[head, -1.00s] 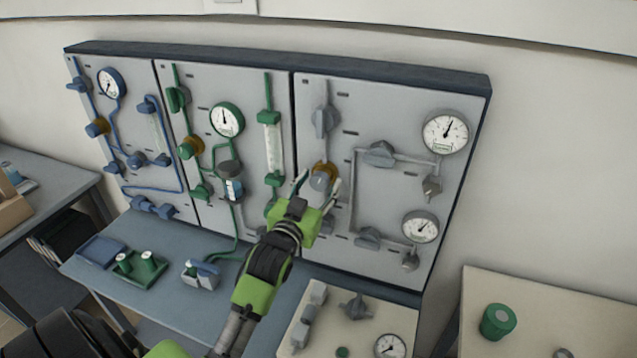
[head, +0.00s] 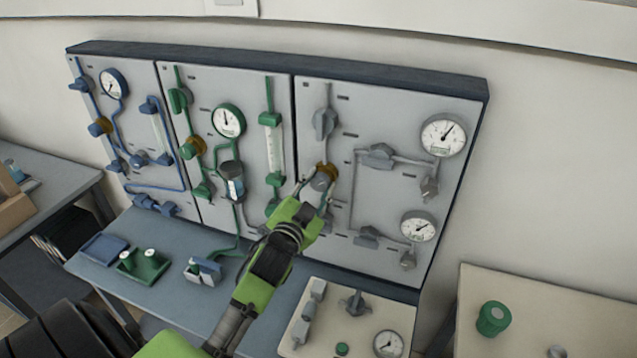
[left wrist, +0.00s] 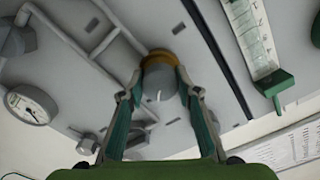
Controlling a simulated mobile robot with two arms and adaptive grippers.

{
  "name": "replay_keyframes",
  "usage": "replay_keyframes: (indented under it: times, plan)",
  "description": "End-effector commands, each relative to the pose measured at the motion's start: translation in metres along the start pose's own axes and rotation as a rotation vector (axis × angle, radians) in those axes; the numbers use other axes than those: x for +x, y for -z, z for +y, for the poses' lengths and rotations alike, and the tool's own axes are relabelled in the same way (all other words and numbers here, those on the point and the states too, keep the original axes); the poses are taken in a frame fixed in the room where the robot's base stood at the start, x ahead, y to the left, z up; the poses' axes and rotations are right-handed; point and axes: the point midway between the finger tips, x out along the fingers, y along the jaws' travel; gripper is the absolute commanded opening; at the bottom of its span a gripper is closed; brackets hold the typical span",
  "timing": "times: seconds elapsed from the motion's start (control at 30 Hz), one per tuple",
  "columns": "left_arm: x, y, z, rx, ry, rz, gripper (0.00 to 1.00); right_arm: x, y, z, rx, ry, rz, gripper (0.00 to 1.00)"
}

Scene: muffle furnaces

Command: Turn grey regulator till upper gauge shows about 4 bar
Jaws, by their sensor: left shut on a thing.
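The grey regulator (head: 321,179) with its brass collar sits on the right grey panel. My left gripper (head: 317,190) is shut on it, one finger on each side. In the left wrist view the regulator knob (left wrist: 158,82) shows between the two fingers (left wrist: 158,98), with a pale mark on its face. The upper gauge (head: 443,134) is at the panel's top right; its needle points up and to the right, but its numbers are too small to read. The lower gauge (head: 418,227) sits below it. My right gripper is not in view.
Grey valves (head: 377,155) and pipes stand out from the panel around the regulator. A tray with loose fittings (head: 318,335) lies on the bench below.

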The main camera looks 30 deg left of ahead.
Motion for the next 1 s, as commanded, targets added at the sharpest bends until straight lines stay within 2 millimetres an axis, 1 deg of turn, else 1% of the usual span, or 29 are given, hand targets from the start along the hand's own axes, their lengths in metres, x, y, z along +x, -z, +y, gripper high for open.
replay_keyframes:
  times: [0.03,0.07,0.1,0.13,0.43,0.57,0.67,1.0]
  plan:
    - [0.000,0.001,0.000,-0.001,0.001,0.001,0.09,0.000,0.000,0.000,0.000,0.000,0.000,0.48]
    - [0.000,0.001,0.000,-0.002,0.001,0.001,0.33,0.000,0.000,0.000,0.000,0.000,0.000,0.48]
    - [0.000,0.001,0.000,-0.002,0.001,0.001,0.44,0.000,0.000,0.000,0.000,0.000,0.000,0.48]
    - [0.000,0.001,0.000,-0.003,0.001,0.001,0.48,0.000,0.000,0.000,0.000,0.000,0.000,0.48]
    - [0.000,0.001,0.000,-0.004,0.000,0.001,0.48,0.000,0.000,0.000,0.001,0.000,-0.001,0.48]
    - [-0.006,0.000,0.001,-0.005,0.000,0.000,0.48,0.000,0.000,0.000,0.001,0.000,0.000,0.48]
    - [-0.019,-0.001,0.001,-0.005,-0.001,-0.001,0.48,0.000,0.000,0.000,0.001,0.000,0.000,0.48]
    - [-0.087,-0.001,0.001,-0.004,-0.001,-0.003,0.48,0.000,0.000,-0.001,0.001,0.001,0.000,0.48]
